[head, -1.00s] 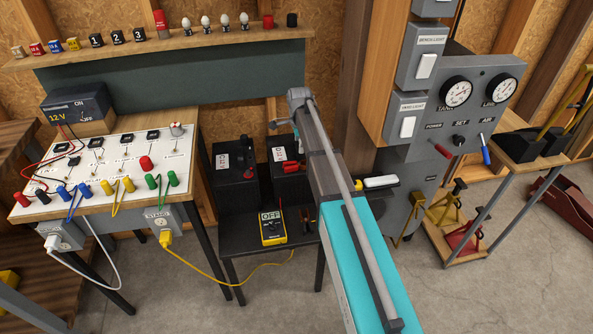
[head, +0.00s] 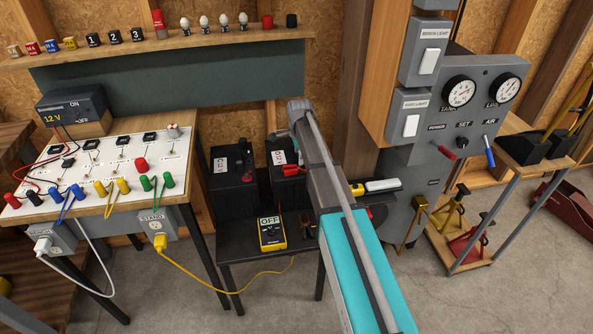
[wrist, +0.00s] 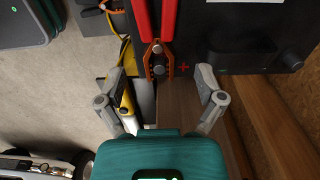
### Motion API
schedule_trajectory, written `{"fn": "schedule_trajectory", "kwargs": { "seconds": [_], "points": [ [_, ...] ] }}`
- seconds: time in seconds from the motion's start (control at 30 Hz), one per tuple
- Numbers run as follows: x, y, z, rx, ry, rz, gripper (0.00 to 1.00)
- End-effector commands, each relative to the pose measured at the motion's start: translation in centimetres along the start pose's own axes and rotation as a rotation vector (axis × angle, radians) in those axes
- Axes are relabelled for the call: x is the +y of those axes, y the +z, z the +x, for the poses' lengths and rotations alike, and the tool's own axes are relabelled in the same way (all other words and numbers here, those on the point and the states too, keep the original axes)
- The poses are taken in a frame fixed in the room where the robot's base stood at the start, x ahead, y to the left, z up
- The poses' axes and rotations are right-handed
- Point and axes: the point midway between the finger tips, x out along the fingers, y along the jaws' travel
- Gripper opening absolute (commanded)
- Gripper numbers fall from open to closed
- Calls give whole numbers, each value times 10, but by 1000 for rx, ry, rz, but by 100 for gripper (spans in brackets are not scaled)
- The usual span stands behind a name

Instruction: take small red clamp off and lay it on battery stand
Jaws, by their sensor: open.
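In the wrist view, a red-handled clamp (wrist: 157,62) has its copper-coloured jaws around a post beside a red plus mark on a dark battery (wrist: 240,42). My gripper (wrist: 163,92) is open, with one finger on each side below the clamp's jaws and nothing between them. The front of the stand is partly bare.
A yellow multimeter (head: 270,233) stands on the stand, with dark small tools to its right. A test bench (head: 180,188) with cables is at the left. A grey gauge panel (head: 450,125) is at the right.

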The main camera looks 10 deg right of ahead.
Motion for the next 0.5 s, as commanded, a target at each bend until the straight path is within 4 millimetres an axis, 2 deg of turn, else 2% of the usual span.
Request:
{"fn": "schedule_trajectory", "kwargs": {
  "seconds": [0.27, 0.5],
  "points": [
    [1, 0, 9, 0, 0, 0, 87],
    [2, 2, 27, 0, 0, 0, 87]
  ]
}}
